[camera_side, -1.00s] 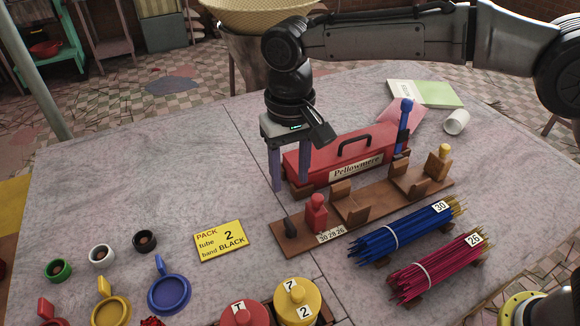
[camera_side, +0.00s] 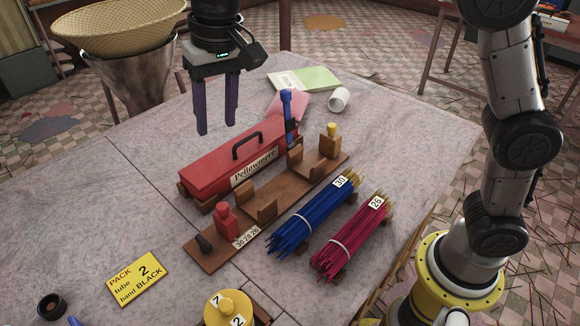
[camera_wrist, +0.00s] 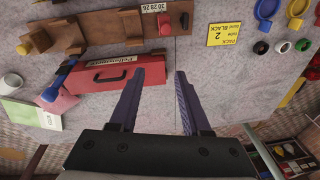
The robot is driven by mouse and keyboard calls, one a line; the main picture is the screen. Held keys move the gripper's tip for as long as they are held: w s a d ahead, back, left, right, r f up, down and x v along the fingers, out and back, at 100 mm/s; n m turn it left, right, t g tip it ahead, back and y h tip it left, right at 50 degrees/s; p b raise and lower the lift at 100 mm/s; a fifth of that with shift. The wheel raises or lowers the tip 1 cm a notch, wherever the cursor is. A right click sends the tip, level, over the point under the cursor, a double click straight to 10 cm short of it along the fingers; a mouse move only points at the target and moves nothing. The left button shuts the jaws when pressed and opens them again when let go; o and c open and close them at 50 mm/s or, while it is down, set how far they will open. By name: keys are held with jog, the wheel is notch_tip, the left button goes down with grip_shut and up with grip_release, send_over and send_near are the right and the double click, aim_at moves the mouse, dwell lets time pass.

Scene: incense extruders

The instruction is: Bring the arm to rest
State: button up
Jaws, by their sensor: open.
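My gripper (camera_side: 216,128) hangs in the air with its purple fingers pointing down, open and empty. In the side view it appears above and behind the left part of the red Pellowmere box (camera_side: 225,160), apart from it. In the wrist view the two fingers of my gripper (camera_wrist: 158,72) stand apart with nothing between them. The red box (camera_wrist: 100,77) is at the left there, partly hidden by the left finger. The box is closed, its black handle on top.
A yellow card (camera_side: 138,279), a white cup (camera_side: 339,99) and a blue upright tool (camera_side: 287,110) are on the table.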

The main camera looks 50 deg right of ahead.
jog(key=s+d+r+m+t, duration=0.1)
jog(key=s+d+r, duration=0.2)
jog(key=s+d, duration=0.4)
jog(key=s+d+r+t, duration=0.25)
jog(key=s+d, duration=0.25)
jog(key=d, duration=0.4)
jog(key=s+d+f+n, duration=0.1)
jog(key=s+d+f, duration=0.1)
jog(key=s+f, duration=0.3)
jog(key=s+d+f+n, duration=0.2)
jog(key=s+d+f, duration=0.1)
jog(key=s+f, duration=0.3)
jog(key=shift+s+d+h, duration=0.35)
jog(key=shift+s+h, duration=0.05)
jog(key=shift+s, duration=0.55)
jog(key=shift+t, duration=0.25)
